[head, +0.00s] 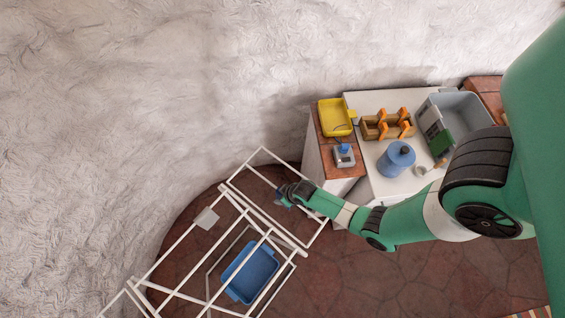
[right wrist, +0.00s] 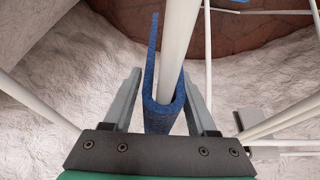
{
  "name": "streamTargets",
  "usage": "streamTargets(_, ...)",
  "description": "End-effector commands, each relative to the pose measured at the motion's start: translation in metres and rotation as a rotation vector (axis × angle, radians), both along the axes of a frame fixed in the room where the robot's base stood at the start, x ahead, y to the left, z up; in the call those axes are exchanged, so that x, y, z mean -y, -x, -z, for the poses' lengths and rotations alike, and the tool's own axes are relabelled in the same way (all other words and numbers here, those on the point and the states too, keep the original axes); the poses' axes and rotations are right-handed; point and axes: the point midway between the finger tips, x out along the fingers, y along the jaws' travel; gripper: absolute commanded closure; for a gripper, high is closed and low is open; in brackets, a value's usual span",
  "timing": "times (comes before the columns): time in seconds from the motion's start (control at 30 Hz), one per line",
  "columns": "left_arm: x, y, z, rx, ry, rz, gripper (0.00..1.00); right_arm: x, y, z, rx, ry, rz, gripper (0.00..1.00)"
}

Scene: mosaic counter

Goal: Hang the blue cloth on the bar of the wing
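The white drying rack (head: 170,252) stands at the lower left of the head view, with its wing (head: 243,165) reaching up and right. My right gripper (head: 284,196) is at a bar of the wing. In the right wrist view the blue cloth (right wrist: 162,118) is folded in a U around a white bar (right wrist: 178,40), with one flap showing along the bar's left side. The right fingers (right wrist: 160,85) stand apart on either side of cloth and bar, with gaps visible. In the head view only a little blue shows at the gripper. My left gripper is out of view.
A grey cloth (head: 206,218) hangs on the rack, and a blue basin (head: 236,291) sits beneath it. On the counter (head: 375,102) are a yellow tray (head: 335,117), a scale (head: 344,162), a wooden caddy (head: 372,132), a blue canister (head: 395,162) and a grey bin (head: 470,104).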

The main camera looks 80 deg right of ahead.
Motion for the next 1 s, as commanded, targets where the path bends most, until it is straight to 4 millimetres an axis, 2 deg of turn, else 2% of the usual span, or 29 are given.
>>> streamTargets(0.3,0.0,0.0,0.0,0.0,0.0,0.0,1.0,0.0,0.0,0.0,0.0,0.0,0.0,0.31)
streamTargets(0.4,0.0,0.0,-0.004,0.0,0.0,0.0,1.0,-0.001,0.002,-0.006,0.0,0.0,0.0,0.31)
streamTargets(0.47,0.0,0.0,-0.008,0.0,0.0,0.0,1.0,-0.002,0.005,-0.014,-0.001,0.0,0.0,0.31)
streamTargets(0.67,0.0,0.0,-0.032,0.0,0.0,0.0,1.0,-0.009,0.02,-0.059,0.001,0.0,0.0,0.31)
streamTargets(0.8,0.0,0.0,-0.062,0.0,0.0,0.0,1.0,-0.014,0.031,-0.09,-0.001,0.0,0.0,0.31)
streamTargets(1.0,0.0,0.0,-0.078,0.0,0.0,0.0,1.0,-0.018,0.04,-0.108,-0.001,0.0,0.0,0.31)
